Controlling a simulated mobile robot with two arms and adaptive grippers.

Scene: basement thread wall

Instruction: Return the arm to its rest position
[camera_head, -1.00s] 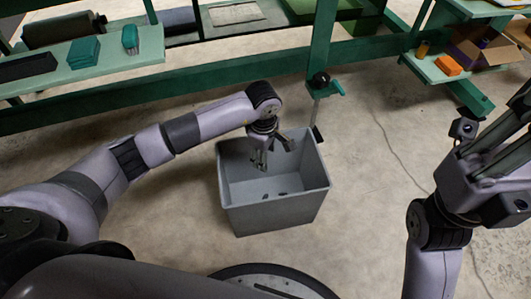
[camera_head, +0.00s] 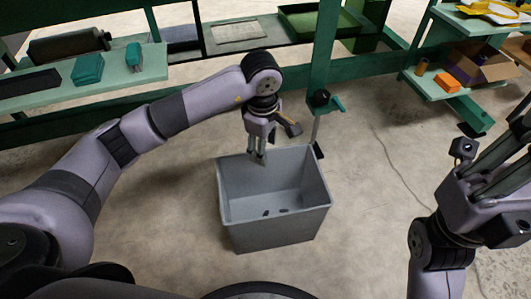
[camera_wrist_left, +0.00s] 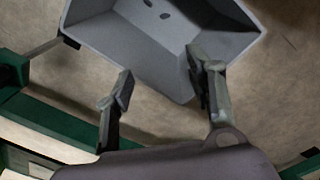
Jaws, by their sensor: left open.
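My left arm (camera_head: 130,135) reaches in from the left in the head view. Its gripper (camera_head: 258,158) points down above the far left rim of the grey bin (camera_head: 272,232). In the left wrist view the two fingers of the left gripper (camera_wrist_left: 160,88) are spread, with nothing between them, and the bin (camera_wrist_left: 150,50) lies beyond them. Small dark marks or pieces show on the bin floor; I cannot tell what they are. My right gripper (camera_head: 505,190) shows at the right edge, partly cut off, and its finger state is unclear.
A green shelf (camera_head: 80,88) at the back left holds teal blocks (camera_head: 88,69). A green post (camera_head: 322,60) stands behind the bin. A right shelf (camera_head: 435,85) holds an orange block (camera_head: 447,82) and a cardboard box (camera_head: 490,68). Concrete floor is open around the bin.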

